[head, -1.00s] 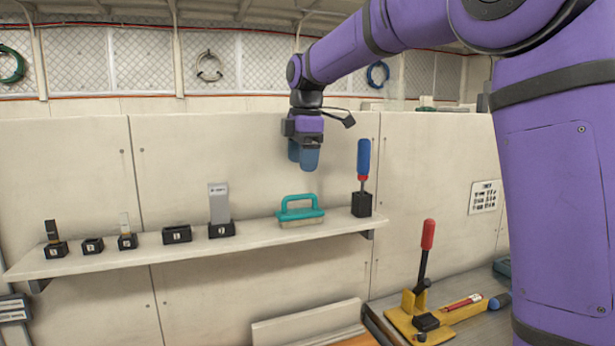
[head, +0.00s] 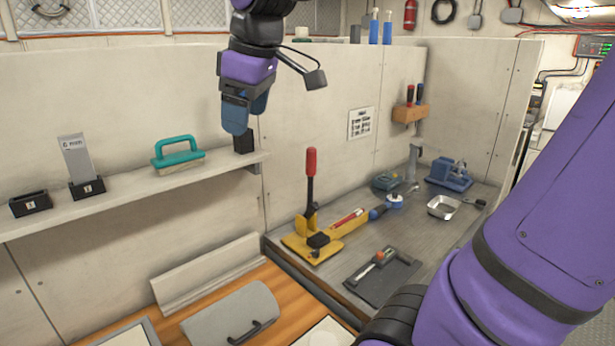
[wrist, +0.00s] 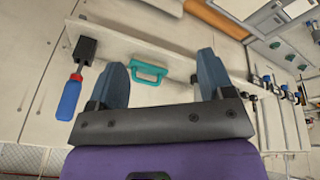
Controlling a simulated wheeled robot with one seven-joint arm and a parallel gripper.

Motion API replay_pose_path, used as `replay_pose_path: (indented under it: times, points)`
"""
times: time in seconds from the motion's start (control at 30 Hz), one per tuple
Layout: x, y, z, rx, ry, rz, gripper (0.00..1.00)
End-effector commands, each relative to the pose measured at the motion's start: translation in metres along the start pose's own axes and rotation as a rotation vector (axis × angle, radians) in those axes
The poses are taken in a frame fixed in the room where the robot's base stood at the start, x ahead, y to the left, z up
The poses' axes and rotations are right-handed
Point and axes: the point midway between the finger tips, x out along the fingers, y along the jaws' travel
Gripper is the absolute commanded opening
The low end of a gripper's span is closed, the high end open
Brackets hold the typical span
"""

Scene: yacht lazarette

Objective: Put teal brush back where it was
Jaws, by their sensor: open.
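The teal brush (head: 178,155) stands on the shelf (head: 120,193) with its handle up, between a grey block in a black holder and another black holder (head: 244,142). My gripper (head: 240,118) hangs over the shelf's right end, in front of that black holder in the head view. In the wrist view, the teal brush (wrist: 148,72) shows between the two blue fingers of my gripper (wrist: 165,82), apart from them. The fingers are open with nothing between them. A blue-handled tool (wrist: 69,98) in its black holder is beside the left finger in the wrist view.
The shelf also holds the grey block (head: 76,155) and an empty black holder (head: 31,204). Right of it, a metal bench (head: 430,240) carries a yellow fixture with a red-handled lever (head: 311,178), a dark tray (head: 382,280) and a small metal pan (head: 443,208).

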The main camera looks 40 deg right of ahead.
Motion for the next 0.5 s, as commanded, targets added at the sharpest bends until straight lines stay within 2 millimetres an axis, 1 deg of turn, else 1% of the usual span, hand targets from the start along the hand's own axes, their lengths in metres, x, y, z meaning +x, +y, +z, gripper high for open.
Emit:
replay_pose_path:
  times: [0.03,0.1,0.3,0.4,0.5]
  points:
    - [0.0,-0.008,0.016,0.06,0.013,0.012,0.74]
    - [0.003,-0.019,0.035,0.151,0.03,0.027,0.74]
    - [0.016,-0.049,0.086,0.403,0.085,0.063,0.74]
    - [0.024,-0.06,0.105,0.504,0.109,0.075,0.74]
    - [0.03,-0.068,0.118,0.575,0.125,0.081,0.74]
